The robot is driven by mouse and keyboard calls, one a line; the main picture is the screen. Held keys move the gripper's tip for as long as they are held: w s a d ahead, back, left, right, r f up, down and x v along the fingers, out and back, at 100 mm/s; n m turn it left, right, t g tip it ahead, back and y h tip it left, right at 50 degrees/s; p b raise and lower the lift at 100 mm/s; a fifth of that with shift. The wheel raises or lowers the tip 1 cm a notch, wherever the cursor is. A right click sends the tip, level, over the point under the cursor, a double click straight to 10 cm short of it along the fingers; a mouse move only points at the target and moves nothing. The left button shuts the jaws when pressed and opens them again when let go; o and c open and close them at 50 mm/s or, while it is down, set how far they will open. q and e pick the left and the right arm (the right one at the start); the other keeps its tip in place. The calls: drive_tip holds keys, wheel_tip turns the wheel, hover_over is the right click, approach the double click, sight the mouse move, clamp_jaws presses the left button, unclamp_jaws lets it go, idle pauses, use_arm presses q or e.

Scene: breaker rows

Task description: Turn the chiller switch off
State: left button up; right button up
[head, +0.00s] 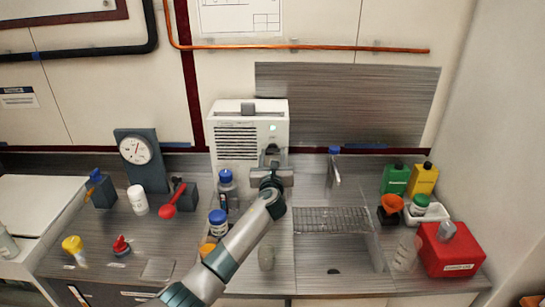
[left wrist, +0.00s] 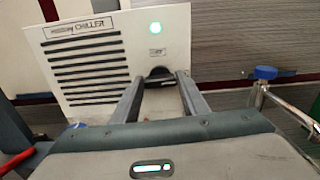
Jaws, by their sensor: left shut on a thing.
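The chiller (head: 236,142) is a white box with a dark slotted grille at the back of the bench. The left wrist view shows its label reading CHILLER on the front panel (left wrist: 120,25). The dark switch (left wrist: 159,72) sits below the light and a small label. My left gripper (head: 271,158) is at the chiller's front, its fingers (left wrist: 160,82) shut on the switch. The fingers partly hide the switch, so its exact angle is unclear.
A sink with a wire rack (head: 331,220) and a tap (head: 334,170) lie to the right. Blue-capped bottles (head: 226,187) stand close left of my arm. A red box (head: 450,250) stands far right; a dial gauge (head: 137,150) stands left.

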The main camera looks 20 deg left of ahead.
use_arm(q)
drive_tip(key=shift+f, duration=0.1)
drive_tip(key=n+b, duration=0.1)
drive_tip(key=n, duration=0.3)
drive_tip(key=shift+b, duration=0.4)
drive_tip(key=n+b, duration=0.2)
drive_tip(key=n, duration=0.2)
drive_tip(key=shift+f+n, duration=0.15)
drive_tip(key=shift+n, duration=0.15)
drive_tip(key=n+b, duration=0.3)
drive_tip(key=n, duration=0.2)
drive_tip(key=shift+a+f, duration=0.1)
drive_tip(key=shift+n+b, duration=0.7)
drive_tip(key=shift+n, duration=1.2)
drive_tip(key=o, duration=1.1)
drive_tip(key=shift+c, duration=0.2)
